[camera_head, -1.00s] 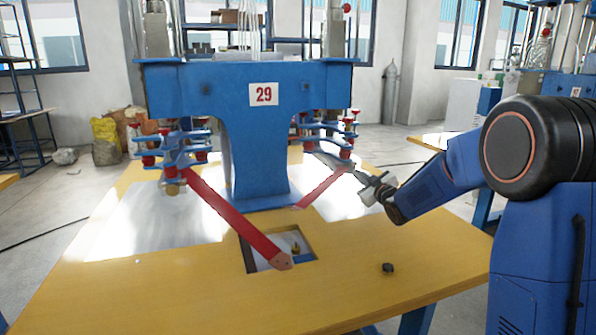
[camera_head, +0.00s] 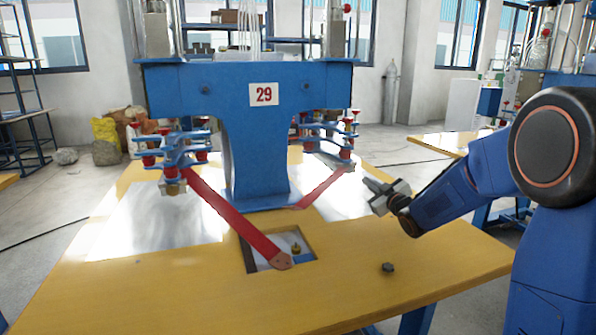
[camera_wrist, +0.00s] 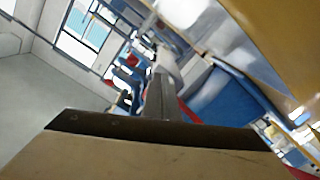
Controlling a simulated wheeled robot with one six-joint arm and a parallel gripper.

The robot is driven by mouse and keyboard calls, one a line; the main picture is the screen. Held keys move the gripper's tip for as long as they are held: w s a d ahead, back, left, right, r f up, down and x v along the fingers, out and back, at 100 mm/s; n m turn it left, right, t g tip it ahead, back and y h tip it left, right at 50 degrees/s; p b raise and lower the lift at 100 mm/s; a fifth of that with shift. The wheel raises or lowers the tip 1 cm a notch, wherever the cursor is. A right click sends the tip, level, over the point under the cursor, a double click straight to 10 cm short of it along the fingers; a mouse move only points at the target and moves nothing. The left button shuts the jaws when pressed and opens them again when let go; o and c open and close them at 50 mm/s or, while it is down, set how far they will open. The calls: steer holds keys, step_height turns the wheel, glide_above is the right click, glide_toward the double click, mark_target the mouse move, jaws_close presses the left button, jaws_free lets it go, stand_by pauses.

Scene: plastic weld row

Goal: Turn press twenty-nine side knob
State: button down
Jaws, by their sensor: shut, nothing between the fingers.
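Press twenty-nine (camera_head: 262,150) is a blue T-shaped machine with a "29" sign on its front. Its right side carries blue clamp arms with several red knobs (camera_head: 355,112); I cannot tell which one is the side knob. My gripper (camera_head: 369,182) is shut and empty, to the right of and lower than these clamps, apart from them, pointing left. In the wrist view the shut fingers (camera_wrist: 157,85) reach forward, with red and blue clamp parts (camera_wrist: 128,75) beyond them. A small dark knob-like piece (camera_head: 388,268) is on the table's front right.
The yellow table (camera_head: 180,290) has a square opening (camera_head: 305,245) at its front middle. Red straps (camera_head: 240,220) slope down from the clamps on both sides. Another yellow table (camera_head: 445,142) stands behind on the right. The table's front right is mostly clear.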

mark_target(349, 169)
steer(key=s+a, duration=0.1)
steer(key=a+f, duration=0.1)
steer(key=shift+s+a+f, duration=0.15)
steer(key=shift+s+a, duration=0.2)
steer(key=shift+a, duration=0.05)
steer(key=shift+x, duration=3.4)
steer(key=shift+w+d+r, duration=0.15)
steer(key=shift+d+r, duration=0.1)
steer(key=shift+d, duration=0.25)
steer(key=shift+w+d+r, duration=0.1)
steer(key=shift+d+r, duration=0.15)
steer(key=shift+d, duration=0.2)
steer(key=shift+w+d+r, duration=0.1)
steer(key=shift+d+r, duration=0.15)
steer(key=shift+r, duration=0.15)
steer(key=shift+w+d+f, duration=0.1)
steer(key=shift+d+f, duration=0.15)
steer(key=shift+d, duration=0.05)
